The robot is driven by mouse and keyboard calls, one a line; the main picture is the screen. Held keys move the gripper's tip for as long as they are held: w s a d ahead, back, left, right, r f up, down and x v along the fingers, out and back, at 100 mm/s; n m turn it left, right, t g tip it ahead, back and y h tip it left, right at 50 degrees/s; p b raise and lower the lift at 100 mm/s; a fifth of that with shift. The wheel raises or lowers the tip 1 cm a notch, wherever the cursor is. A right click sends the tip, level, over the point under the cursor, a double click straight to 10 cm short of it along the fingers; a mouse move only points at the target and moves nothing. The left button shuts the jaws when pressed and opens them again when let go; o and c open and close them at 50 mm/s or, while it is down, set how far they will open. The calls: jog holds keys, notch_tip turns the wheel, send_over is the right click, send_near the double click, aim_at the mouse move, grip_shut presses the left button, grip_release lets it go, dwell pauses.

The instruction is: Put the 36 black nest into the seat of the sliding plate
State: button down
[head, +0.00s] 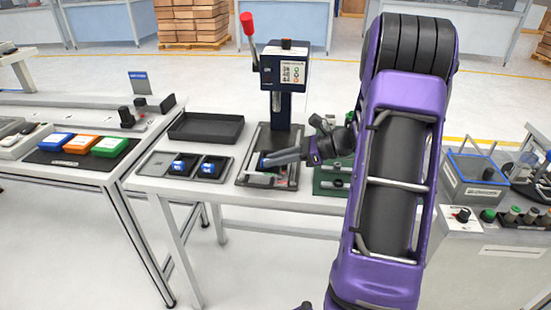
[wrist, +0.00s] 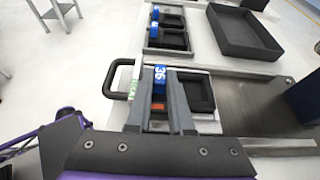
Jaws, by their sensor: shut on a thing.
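The 36 black nest (wrist: 200,93) shows in the wrist view as a dark square pocket with a blue tag numbered 36 (wrist: 160,73). My gripper (wrist: 161,88) is shut on the blue tag side, with one grey finger on each side. The nest is over the light sliding plate (wrist: 209,126) with its black handle (wrist: 112,78); I cannot tell whether it rests in the seat or is just above it, as the fingers hide part of it. In the head view my gripper (head: 267,160) is low in front of the press (head: 284,75), over the plate area.
A green box (head: 328,184) stands close to the right. The press has a red-knobbed lever (head: 247,24).

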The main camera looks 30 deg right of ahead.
jog(key=shift+s+f, duration=0.2)
jog(key=shift+f, duration=0.45)
jog(key=c, duration=0.7)
grip_release()
jog(key=shift+c, duration=0.2)
jog(key=r+p+v, duration=0.1)
jog(key=p+v, duration=0.1)
jog(key=v, duration=1.5)
jog(key=shift+d, duration=0.15)
jog(key=shift+w, duration=0.1)
